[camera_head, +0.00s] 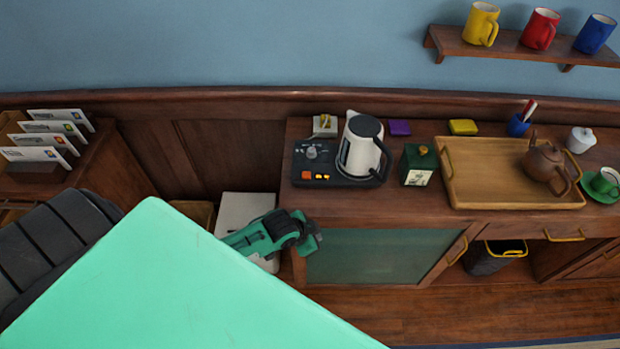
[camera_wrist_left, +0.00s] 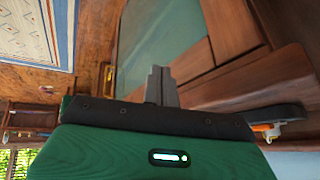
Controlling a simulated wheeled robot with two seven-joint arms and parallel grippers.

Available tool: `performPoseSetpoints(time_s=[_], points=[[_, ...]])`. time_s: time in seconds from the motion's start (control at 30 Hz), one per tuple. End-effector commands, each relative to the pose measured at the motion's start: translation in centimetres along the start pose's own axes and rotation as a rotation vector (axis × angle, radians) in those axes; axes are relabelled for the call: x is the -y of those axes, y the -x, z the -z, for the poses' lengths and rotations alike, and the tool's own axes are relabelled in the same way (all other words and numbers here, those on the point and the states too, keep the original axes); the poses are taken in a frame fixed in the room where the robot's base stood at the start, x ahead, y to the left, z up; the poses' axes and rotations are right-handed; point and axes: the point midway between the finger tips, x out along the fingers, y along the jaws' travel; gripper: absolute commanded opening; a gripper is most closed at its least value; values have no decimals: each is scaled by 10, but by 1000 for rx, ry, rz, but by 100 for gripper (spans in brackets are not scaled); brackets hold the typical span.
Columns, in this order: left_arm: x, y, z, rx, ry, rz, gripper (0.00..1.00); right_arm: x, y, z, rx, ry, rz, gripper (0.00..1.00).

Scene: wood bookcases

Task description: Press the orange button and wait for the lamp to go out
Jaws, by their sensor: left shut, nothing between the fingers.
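The black kettle base (camera_head: 345,178) stands on the wooden counter with a white kettle (camera_head: 357,145) on it. On its left part are a grey knob (camera_head: 311,152), an orange button (camera_head: 306,175) and, beside it, a brighter orange-yellow light (camera_head: 323,177) that looks lit. My left gripper (camera_head: 314,240) is below and in front of the counter's left end, apart from the button. In the left wrist view its fingers (camera_wrist_left: 161,86) are shut and empty. A dark base edge with a small orange spot (camera_wrist_left: 272,134) shows at the right there. My right gripper is not in view.
A green canister (camera_head: 419,165) stands right of the kettle, then a wooden tray (camera_head: 480,200) with a brown teapot (camera_head: 545,165). A small card holder (camera_head: 325,126) sits behind the base. A letter rack (camera_head: 35,172) is at the left.

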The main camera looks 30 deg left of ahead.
Motion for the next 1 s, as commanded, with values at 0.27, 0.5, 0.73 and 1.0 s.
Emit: performPoseSetpoints(time_s=[0.27,0.5,0.73,1.0], points=[[44,44,66,-119,-242,-13,0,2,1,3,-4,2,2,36],[105,65,92,-177,-396,13,0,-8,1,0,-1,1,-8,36],[164,93,106,-203,-491,54,0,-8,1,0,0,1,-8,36],[200,114,111,-213,-530,86,0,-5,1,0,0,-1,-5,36]])
